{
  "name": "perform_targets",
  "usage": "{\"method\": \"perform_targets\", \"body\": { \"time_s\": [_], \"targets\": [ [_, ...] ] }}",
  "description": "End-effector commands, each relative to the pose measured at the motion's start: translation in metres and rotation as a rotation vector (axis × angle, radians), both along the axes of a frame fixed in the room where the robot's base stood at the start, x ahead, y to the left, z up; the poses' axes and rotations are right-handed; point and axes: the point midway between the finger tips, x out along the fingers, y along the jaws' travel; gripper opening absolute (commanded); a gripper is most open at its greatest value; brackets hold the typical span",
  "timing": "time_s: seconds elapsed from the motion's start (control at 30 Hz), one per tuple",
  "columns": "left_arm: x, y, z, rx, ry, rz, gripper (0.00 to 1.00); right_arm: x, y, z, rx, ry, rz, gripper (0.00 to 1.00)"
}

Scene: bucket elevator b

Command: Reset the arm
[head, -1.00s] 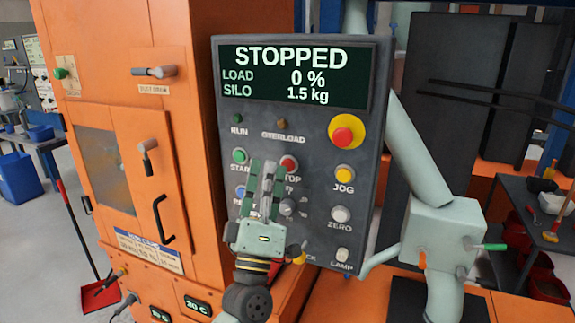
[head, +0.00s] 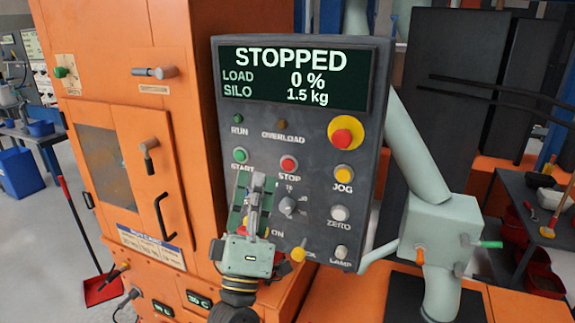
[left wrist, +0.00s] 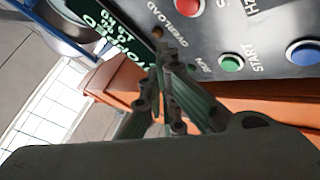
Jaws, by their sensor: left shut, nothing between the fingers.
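My left gripper (head: 252,180) is shut and empty in front of the lower left part of the grey control panel (head: 312,215). Its fingers point up, with the tips below the green START button (head: 240,156) and the red STOP button (head: 289,164). The hand hides the blue button below START in the head view. In the left wrist view the closed fingers (left wrist: 160,60) point toward the panel's face, and the blue button (left wrist: 302,53) shows at right. I cannot tell the gap to the panel. My right gripper is not in view.
The panel display (head: 292,76) reads STOPPED, load 0 %, silo 1.5 kg. A red and yellow emergency button (head: 345,133) and a selector knob (head: 288,206) stick out from the panel. An orange cabinet (head: 195,60) with handles stands at left. A red dustpan (head: 102,290) lies on the floor.

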Motion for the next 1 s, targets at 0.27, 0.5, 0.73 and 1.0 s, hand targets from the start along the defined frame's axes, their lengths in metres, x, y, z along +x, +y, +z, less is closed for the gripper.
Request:
{"method": "perform_targets", "body": {
  "time_s": [0.27,0.5,0.73,1.0],
  "targets": [
    [0.000,0.000,0.000,0.000,0.000,0.000,0.00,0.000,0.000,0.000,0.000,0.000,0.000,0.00],
    [0.016,-0.004,-0.045,0.078,0.084,0.028,0.00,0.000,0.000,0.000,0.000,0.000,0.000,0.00],
    [0.044,-0.005,-0.200,0.346,0.356,0.093,0.00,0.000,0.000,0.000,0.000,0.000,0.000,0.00],
    [0.019,0.013,-0.397,0.662,0.684,0.102,0.00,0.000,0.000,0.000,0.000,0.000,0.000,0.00]
  ]
}}
